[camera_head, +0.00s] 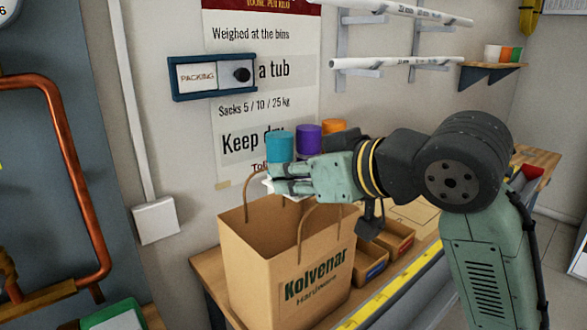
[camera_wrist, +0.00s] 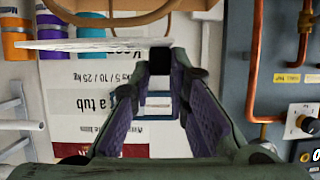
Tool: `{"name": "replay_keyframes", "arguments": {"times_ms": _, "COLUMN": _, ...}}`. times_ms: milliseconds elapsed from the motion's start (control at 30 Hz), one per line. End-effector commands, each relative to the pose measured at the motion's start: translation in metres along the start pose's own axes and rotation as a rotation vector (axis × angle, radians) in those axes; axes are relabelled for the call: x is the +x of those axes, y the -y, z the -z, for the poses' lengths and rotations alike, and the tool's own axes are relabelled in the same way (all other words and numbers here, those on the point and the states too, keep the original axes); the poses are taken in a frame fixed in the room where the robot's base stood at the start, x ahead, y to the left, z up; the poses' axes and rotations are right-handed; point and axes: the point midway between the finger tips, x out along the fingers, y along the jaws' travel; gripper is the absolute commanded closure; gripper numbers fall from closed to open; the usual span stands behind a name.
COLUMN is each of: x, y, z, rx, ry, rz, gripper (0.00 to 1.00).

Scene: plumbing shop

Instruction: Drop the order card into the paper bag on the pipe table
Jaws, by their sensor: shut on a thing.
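The paper bag (camera_head: 290,262), brown with "Kolvenar Hardware" on its front, stands upright and open on the wooden pipe table (camera_head: 208,264). Its handles stand up. My gripper (camera_head: 274,186) is above the bag's mouth, between the handles, fingers pointing left. It is shut on the order card, a thin white piece (camera_head: 267,184) mostly hidden by the fingers in the head view. In the wrist view the card (camera_wrist: 95,45) shows nearly edge-on at the fingertips (camera_wrist: 160,55), sticking out to the left. A curved brown handle (camera_wrist: 130,17) passes beyond it. The bag's inside is hidden.
Teal (camera_head: 280,146), purple (camera_head: 308,139) and orange (camera_head: 334,126) containers stand behind my gripper by the wall. Cardboard bins (camera_head: 394,236) sit right of the bag, beside a yellow measuring strip (camera_head: 398,284). A copper pipe (camera_head: 78,190) is on the left panel.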

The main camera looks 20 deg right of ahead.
Motion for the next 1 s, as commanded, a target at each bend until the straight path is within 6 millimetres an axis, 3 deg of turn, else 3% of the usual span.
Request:
{"name": "replay_keyframes", "arguments": {"times_ms": 100, "x": 0.000, "y": 0.000, "z": 0.001, "rx": 0.000, "ry": 0.000, "rz": 0.000, "gripper": 1.00}}
{"name": "replay_keyframes", "arguments": {"times_ms": 133, "x": 0.000, "y": 0.000, "z": 0.001, "rx": 0.000, "ry": 0.000, "rz": 0.000, "gripper": 0.83}}
{"name": "replay_keyframes", "arguments": {"times_ms": 467, "x": 0.000, "y": 0.000, "z": 0.001, "rx": 0.000, "ry": 0.000, "rz": 0.000, "gripper": 0.61}}
{"name": "replay_keyframes", "arguments": {"times_ms": 800, "x": -0.002, "y": 0.000, "z": 0.001, "rx": 0.000, "ry": 0.000, "rz": 0.000, "gripper": 0.61}}
{"name": "replay_keyframes", "arguments": {"times_ms": 1000, "x": -0.028, "y": 0.000, "z": 0.002, "rx": 0.000, "ry": -0.003, "rz": -0.001, "gripper": 0.61}}
